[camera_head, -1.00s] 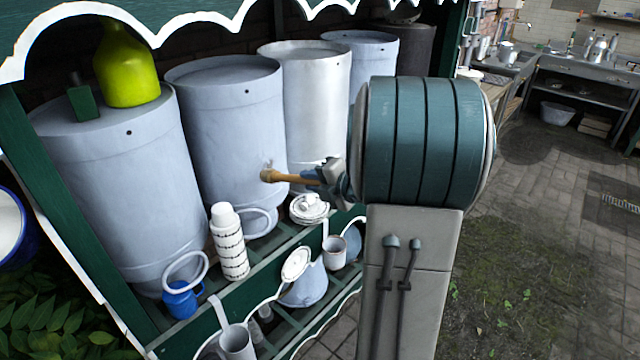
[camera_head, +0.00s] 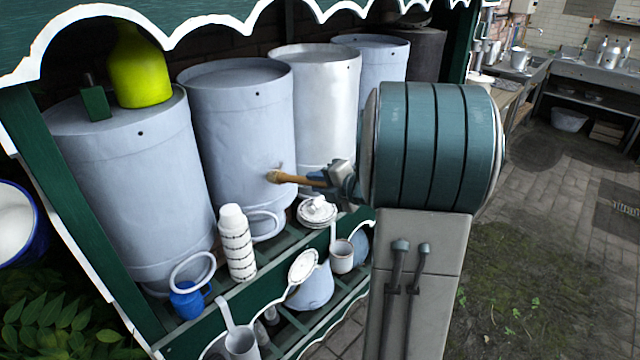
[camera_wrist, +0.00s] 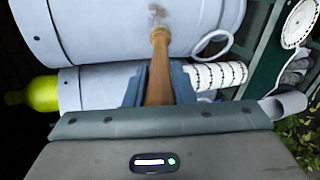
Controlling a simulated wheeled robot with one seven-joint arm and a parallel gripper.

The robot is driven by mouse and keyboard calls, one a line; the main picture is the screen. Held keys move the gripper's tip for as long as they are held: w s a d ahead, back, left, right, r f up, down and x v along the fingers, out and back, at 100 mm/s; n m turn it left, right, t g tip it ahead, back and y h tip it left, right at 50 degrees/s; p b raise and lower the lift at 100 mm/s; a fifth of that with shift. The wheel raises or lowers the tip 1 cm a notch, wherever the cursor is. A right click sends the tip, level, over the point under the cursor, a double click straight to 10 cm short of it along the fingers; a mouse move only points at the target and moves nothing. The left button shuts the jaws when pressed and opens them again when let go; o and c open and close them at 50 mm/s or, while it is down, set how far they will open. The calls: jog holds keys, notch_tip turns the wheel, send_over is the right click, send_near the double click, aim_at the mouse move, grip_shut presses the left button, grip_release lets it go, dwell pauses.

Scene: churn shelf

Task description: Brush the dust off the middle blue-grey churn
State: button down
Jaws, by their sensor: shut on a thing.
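The middle blue-grey churn (camera_head: 238,130) stands on the shelf between the left blue-grey churn (camera_head: 135,190) and a whiter churn (camera_head: 325,100). My gripper (camera_head: 328,180) is shut on a wooden-handled brush (camera_head: 295,179), held roughly level in front of the middle churn's lower right side. In the wrist view the brush (camera_wrist: 160,70) runs from between my gripper's fingers (camera_wrist: 159,88) up to the churn wall (camera_wrist: 105,22). I cannot tell whether the tip touches the wall.
Another blue-grey churn (camera_head: 378,55) stands at the far end. A yellow-green bottle (camera_head: 138,70) stands on the left churn. Paved floor (camera_head: 540,230) is open at right.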

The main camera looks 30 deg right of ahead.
jog(key=shift+w+a, duration=0.25)
jog(key=shift+w, duration=0.4)
jog(key=shift+d, duration=0.15)
jog(key=w+d, duration=0.2)
jog(key=d, duration=0.4)
jog(key=shift+w+d, duration=0.3)
jog(key=shift+d, duration=0.1)
jog(key=shift+s+a+b, duration=0.45)
jog(key=shift+a+b, duration=0.1)
jog(key=shift+a, duration=0.65)
jog(key=shift+s+a+b, duration=0.45)
jog(key=shift+a+b, duration=0.05)
jog(key=shift+a, duration=0.75)
jog(key=shift+s+a+b, duration=0.45)
jog(key=shift+a+b, duration=0.1)
jog(key=shift+a, duration=0.65)
jog(key=shift+s+d, duration=0.1)
